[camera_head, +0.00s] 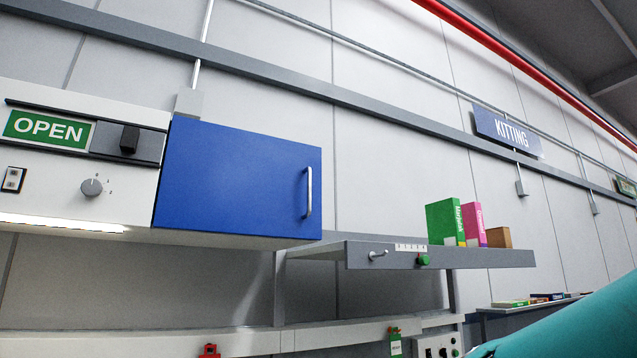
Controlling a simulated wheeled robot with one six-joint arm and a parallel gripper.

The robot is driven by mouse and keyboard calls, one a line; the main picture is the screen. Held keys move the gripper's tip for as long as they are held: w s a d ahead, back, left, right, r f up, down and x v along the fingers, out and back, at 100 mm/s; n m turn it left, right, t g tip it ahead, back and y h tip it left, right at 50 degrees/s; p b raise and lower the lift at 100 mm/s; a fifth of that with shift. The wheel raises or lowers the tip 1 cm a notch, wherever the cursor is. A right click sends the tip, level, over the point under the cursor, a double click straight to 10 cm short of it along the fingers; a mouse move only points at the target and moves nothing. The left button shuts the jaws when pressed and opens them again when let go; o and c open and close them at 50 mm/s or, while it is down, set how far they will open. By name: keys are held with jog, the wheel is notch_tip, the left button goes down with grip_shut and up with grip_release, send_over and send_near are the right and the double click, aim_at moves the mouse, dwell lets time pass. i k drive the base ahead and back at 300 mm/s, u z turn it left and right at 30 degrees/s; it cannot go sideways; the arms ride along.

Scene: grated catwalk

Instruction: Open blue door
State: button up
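The blue door (232,183) is the front of a wall cabinet in the left half of the head view. It looks closed, flush with the cabinet. A vertical silver handle (309,192) stands near its right edge. My gripper is not in view. A teal shape at the lower right corner may be part of my arm.
A white panel with an "OPEN" sign (46,128), a slider (129,139) and a knob (92,187) adjoins the door's left. A grey shelf (480,258) at right carries a green book (444,220), a pink one and a brown box (498,238). Open air lies before the door.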

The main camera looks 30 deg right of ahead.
aim_at(216, 178)
jog(key=z, duration=0.25)
jog(key=k, duration=0.1)
jog(key=u, duration=1.1)
jog(key=i, duration=0.6)
jog(key=z, duration=0.35)
